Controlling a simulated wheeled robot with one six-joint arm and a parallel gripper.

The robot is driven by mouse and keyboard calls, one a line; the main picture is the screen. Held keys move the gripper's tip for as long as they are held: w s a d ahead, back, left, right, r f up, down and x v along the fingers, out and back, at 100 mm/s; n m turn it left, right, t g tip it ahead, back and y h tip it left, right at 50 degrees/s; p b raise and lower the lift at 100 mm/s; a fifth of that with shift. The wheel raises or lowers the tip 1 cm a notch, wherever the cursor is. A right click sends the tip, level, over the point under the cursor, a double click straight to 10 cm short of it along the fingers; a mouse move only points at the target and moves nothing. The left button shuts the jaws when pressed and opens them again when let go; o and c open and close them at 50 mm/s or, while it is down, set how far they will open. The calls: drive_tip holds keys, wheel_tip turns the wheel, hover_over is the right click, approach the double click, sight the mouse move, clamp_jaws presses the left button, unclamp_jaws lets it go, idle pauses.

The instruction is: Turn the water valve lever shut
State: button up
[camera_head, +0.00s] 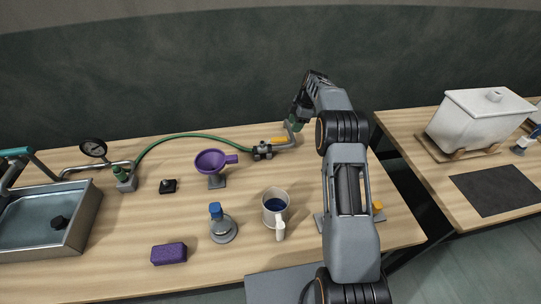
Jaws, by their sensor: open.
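A dark valve body (262,151) sits near the back of the wooden bench, at the end of a green hose (190,136). A yellow-orange lever (278,140) shows just right of the valve body, beside a grey bent pipe (286,145). My gripper (296,125) is open and points down at the pipe's upper end, just right of the lever. It is small in the picture, and I cannot tell whether it touches the lever or the pipe. My arm comes up from the lower right and hides part of the bench behind it.
A purple funnel (211,161) on a stand is left of the valve. A white mug (275,205), a blue-capped bottle (217,212) and a purple sponge (169,253) stand nearer. A sink (84,232) is at left. A second bench with a white tank (480,118) stands across a gap.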

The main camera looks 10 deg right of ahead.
sight(274, 141)
drive_tip(key=shift+b+x, duration=1.9)
drive_tip(key=shift+x, duration=1.65)
drive_tip(key=shift+f, duration=0.15)
drive_tip(key=shift+c, duration=0.2)
